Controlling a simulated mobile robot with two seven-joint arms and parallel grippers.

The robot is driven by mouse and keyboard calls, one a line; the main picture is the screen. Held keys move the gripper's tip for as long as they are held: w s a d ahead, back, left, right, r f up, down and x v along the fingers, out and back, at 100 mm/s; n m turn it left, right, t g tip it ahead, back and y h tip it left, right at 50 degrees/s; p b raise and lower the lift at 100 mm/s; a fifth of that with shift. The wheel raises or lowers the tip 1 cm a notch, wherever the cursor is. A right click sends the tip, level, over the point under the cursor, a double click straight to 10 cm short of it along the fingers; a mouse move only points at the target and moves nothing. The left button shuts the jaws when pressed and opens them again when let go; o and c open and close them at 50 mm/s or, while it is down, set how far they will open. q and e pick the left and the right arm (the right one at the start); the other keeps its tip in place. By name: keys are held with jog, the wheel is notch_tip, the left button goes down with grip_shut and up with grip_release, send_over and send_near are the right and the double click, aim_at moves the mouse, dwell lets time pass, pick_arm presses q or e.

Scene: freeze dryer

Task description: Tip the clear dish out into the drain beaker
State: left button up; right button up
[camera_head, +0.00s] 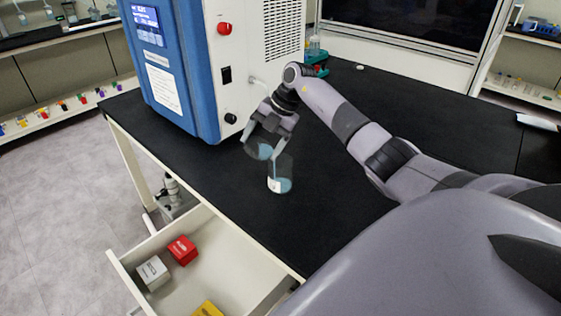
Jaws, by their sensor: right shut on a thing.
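My right gripper (268,143) hangs over the black bench, pointing down, in front of the blue and white machine. It is shut on the clear dish (264,152), which shows bluish between the fingers and looks tilted. The drain beaker (281,185), clear with a white label and some pale blue in it, stands on the bench just below and right of the dish. The gripper partly overlaps the dish and the beaker's upper part, so I cannot tell whether they touch. My left gripper is not in view.
The freeze dryer (208,75) stands at the back left of the bench (350,215). An open drawer (232,262) at the front holds a red box (182,250), a white box (153,272) and a yellow box (208,309). The bench right of the beaker is clear.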

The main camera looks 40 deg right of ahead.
aim_at(262, 151)
jog(key=shift+s+d+f, duration=0.1)
jog(key=shift+d, duration=0.05)
jog(key=shift+s+d+r+t+y+b, duration=0.2)
jog(key=shift+s+d+t+y+b, duration=0.5)
jog(key=shift+b, duration=1.35)
dwell(0.6)
jog(key=shift+s+d+r+t+y+b, duration=0.15)
jog(key=shift+s+d+t+y+b, duration=0.3)
jog(key=shift+b, duration=1.55)
dwell(0.5)
jog(key=shift+s+d+r+t+y+b, duration=0.1)
jog(key=shift+d+t+y+b, duration=0.2)
jog(key=shift+t+y+b, duration=0.55)
dwell(1.9)
